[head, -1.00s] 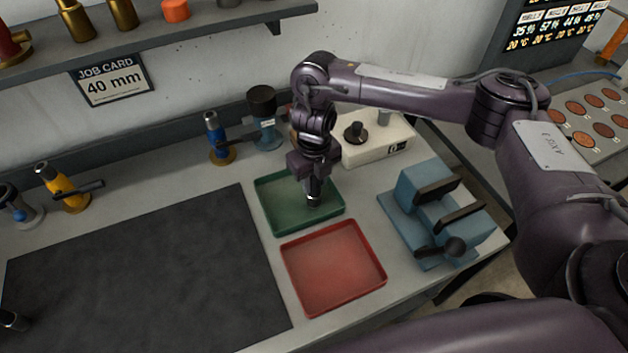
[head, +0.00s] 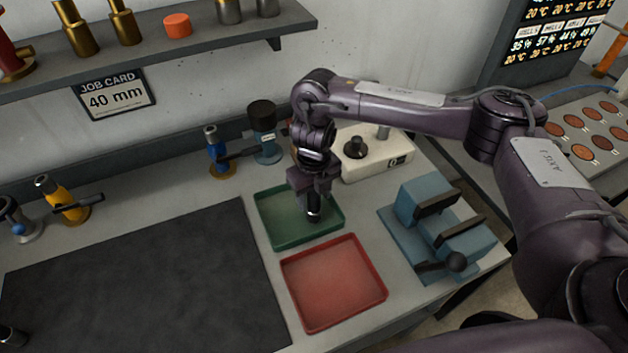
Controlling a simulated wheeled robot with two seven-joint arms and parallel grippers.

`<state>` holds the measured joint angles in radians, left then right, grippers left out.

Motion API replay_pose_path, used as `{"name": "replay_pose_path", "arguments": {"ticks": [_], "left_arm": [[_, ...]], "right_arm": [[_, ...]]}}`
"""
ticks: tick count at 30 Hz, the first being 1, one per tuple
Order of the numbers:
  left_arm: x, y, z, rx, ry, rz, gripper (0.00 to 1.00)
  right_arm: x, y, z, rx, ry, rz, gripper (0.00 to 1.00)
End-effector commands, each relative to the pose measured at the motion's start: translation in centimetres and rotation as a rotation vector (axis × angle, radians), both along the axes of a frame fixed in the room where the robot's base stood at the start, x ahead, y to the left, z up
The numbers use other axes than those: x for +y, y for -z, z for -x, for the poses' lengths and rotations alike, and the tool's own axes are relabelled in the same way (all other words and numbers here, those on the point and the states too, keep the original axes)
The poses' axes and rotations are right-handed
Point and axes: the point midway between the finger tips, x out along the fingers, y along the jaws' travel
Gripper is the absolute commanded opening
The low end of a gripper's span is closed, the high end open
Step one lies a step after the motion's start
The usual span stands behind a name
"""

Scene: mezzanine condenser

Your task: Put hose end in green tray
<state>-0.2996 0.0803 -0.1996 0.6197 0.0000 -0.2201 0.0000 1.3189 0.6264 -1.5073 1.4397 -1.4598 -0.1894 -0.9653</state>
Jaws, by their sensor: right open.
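The green tray (head: 268,228) lies on the bench just behind the red tray. My right gripper (head: 314,206) points down over the right part of the green tray, and its jaws are open. A short dark cylindrical piece, which looks like the hose end (head: 314,215), is at the fingertips, within the tray's outline. I cannot tell whether it rests on the tray floor or still touches a finger. The gripper hides its upper part.
The red tray (head: 332,285) is empty. A blue vise-like fixture (head: 432,220) stands at right, a white box (head: 375,153) behind. Blue (head: 218,155) and yellow (head: 62,198) fittings stand along the back. A dark mat (head: 150,285) covers the left. A dark cylinder (head: 12,336) lies at lower left.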

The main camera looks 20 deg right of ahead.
Motion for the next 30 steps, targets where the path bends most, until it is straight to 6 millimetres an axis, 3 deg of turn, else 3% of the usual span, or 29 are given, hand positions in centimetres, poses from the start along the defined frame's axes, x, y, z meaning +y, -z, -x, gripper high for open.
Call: {"name": "replay_pose_path", "arguments": {"ticks": [15,21,30], "left_arm": [[0.0,-1.0,0.0,0.0,0.0,0.0,0.0],[0.0,-1.1,0.0,0.0,0.001,0.0,0.0],[0.0,-1.1,0.0,0.0,0.001,0.001,0.0]], "right_arm": [[0.0,-9.6,-0.1,-0.006,-0.001,0.002,0.51],[0.0,-11.5,-0.1,-0.003,-0.001,0.001,0.51],[0.0,-11.9,0.0,0.0,0.0,0.0,0.51]]}}
